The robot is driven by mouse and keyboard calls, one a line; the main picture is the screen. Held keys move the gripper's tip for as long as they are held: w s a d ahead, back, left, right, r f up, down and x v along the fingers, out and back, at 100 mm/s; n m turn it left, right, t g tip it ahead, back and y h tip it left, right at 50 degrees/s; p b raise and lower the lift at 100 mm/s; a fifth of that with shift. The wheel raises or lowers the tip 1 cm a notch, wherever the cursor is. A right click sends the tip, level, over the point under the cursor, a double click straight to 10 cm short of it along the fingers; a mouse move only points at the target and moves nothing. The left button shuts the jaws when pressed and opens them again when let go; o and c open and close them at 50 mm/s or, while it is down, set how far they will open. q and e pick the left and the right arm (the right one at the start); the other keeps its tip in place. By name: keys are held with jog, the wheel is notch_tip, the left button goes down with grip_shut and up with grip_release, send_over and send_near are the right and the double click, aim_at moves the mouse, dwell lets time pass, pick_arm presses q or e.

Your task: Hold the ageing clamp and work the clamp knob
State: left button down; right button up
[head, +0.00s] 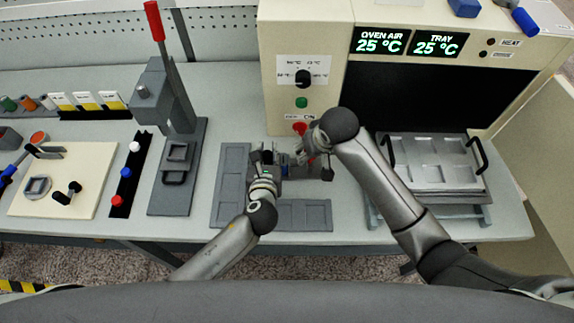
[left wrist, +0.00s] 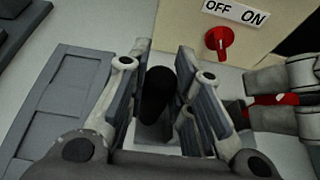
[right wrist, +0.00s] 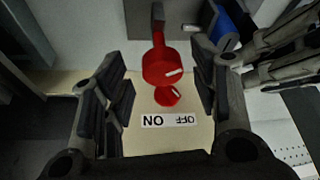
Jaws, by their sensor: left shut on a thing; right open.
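The ageing clamp (head: 284,171) is a small grey and blue device near the front of the oven. My left gripper (head: 265,160) is shut on its black handle (left wrist: 157,97), which stands between the fingers in the left wrist view. The red clamp knob (right wrist: 163,66), with a white mark and a stem, lies between the spread fingers of my right gripper (right wrist: 160,92). In the head view my right gripper (head: 302,158) is beside the clamp and its wrist covers part of the knob (head: 311,161). I cannot tell whether the fingers touch the knob.
The oven's red ON/OFF switch (head: 299,128) is close behind the right gripper. A metal tray with black handles (head: 432,162) is at the right. A flat grey fixture (head: 305,213) lies below the grippers. A red-levered press (head: 170,95) stands left.

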jog(key=n+y, duration=0.1)
jog(key=n, duration=0.2)
jog(key=n+g+y, duration=0.1)
jog(key=n, duration=0.2)
jog(key=shift+w, duration=0.1)
jog(key=n+g, duration=0.1)
jog(key=n, duration=0.2)
jog(key=shift+n+g+y, duration=0.3)
jog(key=shift+n+y, duration=0.1)
jog(key=shift+c, duration=0.5)
jog(key=shift+a, duration=0.1)
jog(key=c, duration=1.1)
jog(key=m, duration=0.1)
jog(key=m+t, duration=0.1)
jog(key=m, duration=0.2)
jog(key=shift+s+a+h, duration=0.1)
jog(key=shift+s+h, duration=0.15)
jog(key=shift+h, duration=0.15)
jog(key=shift+w+m+t+h, duration=0.15)
jog(key=shift+m+t+h, duration=0.3)
jog(key=shift+m, duration=1.05)
jog(key=o, duration=1.2)
